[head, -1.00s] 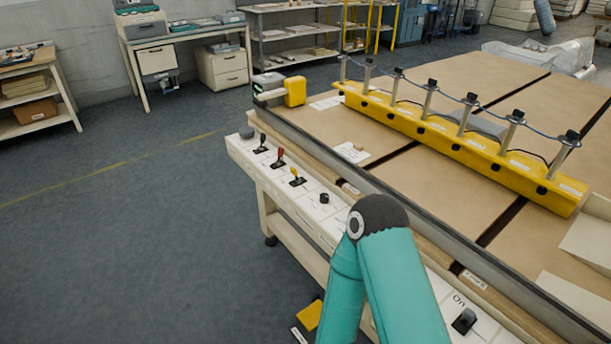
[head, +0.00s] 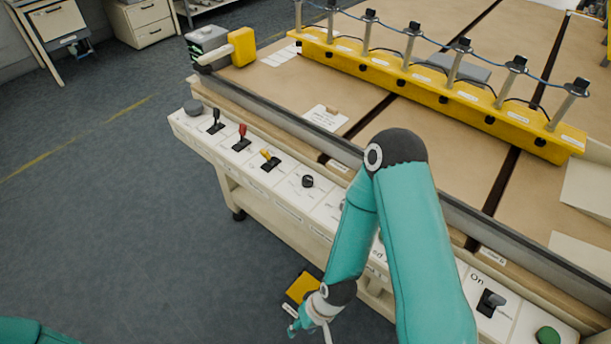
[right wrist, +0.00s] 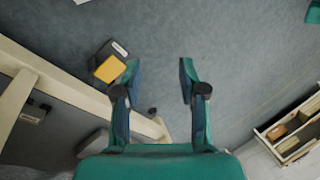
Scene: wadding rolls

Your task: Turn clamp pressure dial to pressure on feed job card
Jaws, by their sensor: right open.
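A black round dial (head: 307,181) sits on the white control panel (head: 286,191) along the front edge of the table. Which dial sets clamp pressure I cannot tell, as the panel labels are too small to read. A white card (head: 325,119) with a brown top clip lies on the table behind the panel; its text is unreadable. My right gripper (head: 310,328) hangs low in front of the panel, below the dial and apart from it. In the right wrist view its fingers (right wrist: 158,72) are open and empty above the floor. My right arm hides part of the panel. My left gripper is out of view.
Black, red and yellow levers (head: 242,138) stand left of the dial. A black switch (head: 490,302) and green button (head: 548,336) are at the right. A yellow clamp bar (head: 430,92) with posts crosses the table. A yellow pedal (head: 302,287) lies on the floor.

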